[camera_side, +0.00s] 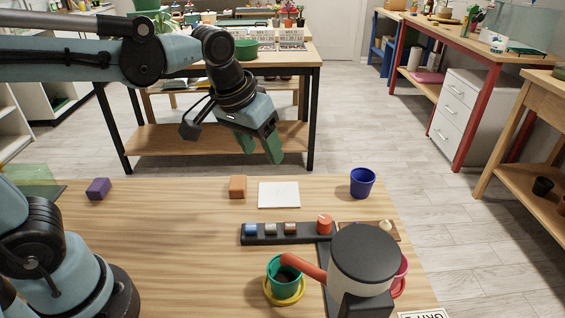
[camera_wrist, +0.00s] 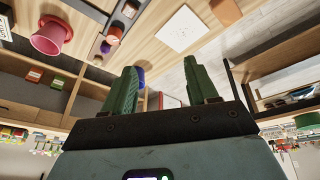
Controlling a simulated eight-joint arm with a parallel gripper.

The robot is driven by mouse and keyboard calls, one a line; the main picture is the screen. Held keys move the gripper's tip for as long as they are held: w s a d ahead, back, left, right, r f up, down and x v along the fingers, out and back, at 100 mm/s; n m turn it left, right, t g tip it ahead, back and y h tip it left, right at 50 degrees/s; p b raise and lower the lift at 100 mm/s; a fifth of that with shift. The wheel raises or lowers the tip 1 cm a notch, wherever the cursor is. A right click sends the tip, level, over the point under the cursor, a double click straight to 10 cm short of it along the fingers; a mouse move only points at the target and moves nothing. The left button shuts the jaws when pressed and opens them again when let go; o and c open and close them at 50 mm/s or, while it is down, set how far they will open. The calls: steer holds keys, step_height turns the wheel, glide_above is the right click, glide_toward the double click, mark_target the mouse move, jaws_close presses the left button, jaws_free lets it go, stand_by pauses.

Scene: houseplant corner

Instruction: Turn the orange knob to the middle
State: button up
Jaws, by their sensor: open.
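The orange knob (camera_side: 324,224) stands near the right end of a dark panel (camera_side: 282,238) on the wooden table in the side view. A pale mark shows on its top; its exact setting is too small to tell. My gripper (camera_side: 258,148) is open and empty, high above the table's far edge, well away from the knob. In the wrist view my gripper (camera_wrist: 163,80) shows two green fingers spread apart, with nothing between them. The panel (camera_wrist: 119,22) shows at the upper left there, with a small reddish knob (camera_wrist: 114,34) on it.
On the panel are blue, grey and brown buttons. A white square (camera_side: 279,195), orange block (camera_side: 237,187), purple block (camera_side: 98,188) and blue cup (camera_side: 362,182) stand behind. A dark round-topped object (camera_side: 365,255) with an orange arm rises in front, near a green pot (camera_side: 283,277).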

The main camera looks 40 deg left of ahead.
steer(key=w+d+g, duration=0.2)
steer(key=w+d, duration=0.2)
steer(key=d, duration=0.2)
steer(key=n+g+y, duration=0.1)
steer(key=n+g, duration=0.1)
glide_toward(325, 218)
steer(key=f, duration=0.9)
steer(key=shift+a+f, duration=0.1)
steer(key=shift+a, duration=0.1)
steer(key=c, duration=1.1)
